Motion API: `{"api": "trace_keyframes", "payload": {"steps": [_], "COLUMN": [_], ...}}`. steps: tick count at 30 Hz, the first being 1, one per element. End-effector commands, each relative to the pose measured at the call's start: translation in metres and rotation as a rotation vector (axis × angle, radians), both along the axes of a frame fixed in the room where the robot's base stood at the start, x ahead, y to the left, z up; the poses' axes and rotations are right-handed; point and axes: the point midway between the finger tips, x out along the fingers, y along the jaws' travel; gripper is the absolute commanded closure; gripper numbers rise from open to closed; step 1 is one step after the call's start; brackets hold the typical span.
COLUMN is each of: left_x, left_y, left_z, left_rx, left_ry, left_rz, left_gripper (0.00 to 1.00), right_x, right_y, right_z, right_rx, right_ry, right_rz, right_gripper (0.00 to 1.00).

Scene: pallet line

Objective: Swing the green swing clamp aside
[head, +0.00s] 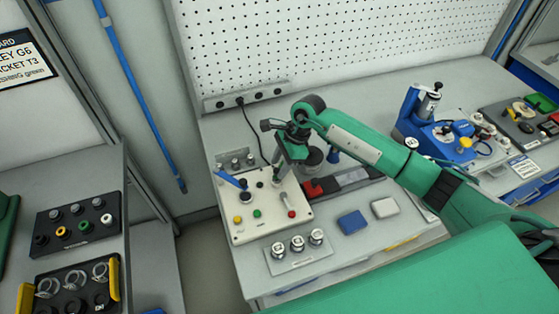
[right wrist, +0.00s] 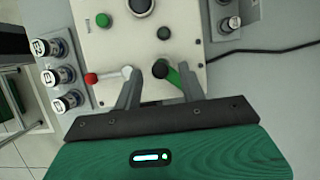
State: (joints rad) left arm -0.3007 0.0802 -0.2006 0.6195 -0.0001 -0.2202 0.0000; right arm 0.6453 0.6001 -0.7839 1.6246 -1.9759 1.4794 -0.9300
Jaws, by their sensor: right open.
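The green swing clamp shows in the right wrist view as a short green arm (right wrist: 173,76) with a black knob at its end, on a cream panel (right wrist: 116,50). In the head view my right gripper and arm hide it. My right gripper (right wrist: 158,84) is open, its two grey fingers reaching down to the panel. The clamp's knob and arm lie between the fingertips, closer to the right finger; whether either finger touches it I cannot tell. In the head view the right gripper (head: 279,178) is over the back right of the cream panel (head: 270,229). My left gripper is out of view.
The panel also carries a blue lever (head: 228,180) and buttons. A plate with metal cylinders (head: 298,244) stands in front; a blue block (head: 352,222) lies to the right. A black cable (head: 251,128) runs behind.

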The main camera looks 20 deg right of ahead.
Motion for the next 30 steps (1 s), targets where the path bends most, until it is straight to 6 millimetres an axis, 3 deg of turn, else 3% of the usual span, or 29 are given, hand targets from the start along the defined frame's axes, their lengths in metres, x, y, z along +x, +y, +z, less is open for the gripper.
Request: {"api": "trace_keyframes", "payload": {"steps": [11, 17, 18, 30], "left_x": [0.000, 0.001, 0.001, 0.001], "left_y": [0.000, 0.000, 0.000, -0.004], "left_z": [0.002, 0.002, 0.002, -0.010], "left_rx": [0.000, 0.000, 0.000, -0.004], "left_ry": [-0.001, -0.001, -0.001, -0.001], "left_rz": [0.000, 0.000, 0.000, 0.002], "left_gripper": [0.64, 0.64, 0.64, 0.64], "right_x": [0.000, 0.000, 0.000, 0.006], "right_y": [0.002, 0.002, 0.002, 0.004], "right_z": [-0.006, -0.005, -0.005, -0.008], "right_rx": [0.000, 0.000, 0.000, 0.000], "right_ry": [-0.001, -0.001, -0.001, -0.002], "right_rz": [0.000, 0.000, 0.000, -0.027], "right_gripper": [0.59, 0.98, 1.00, 1.00]}}
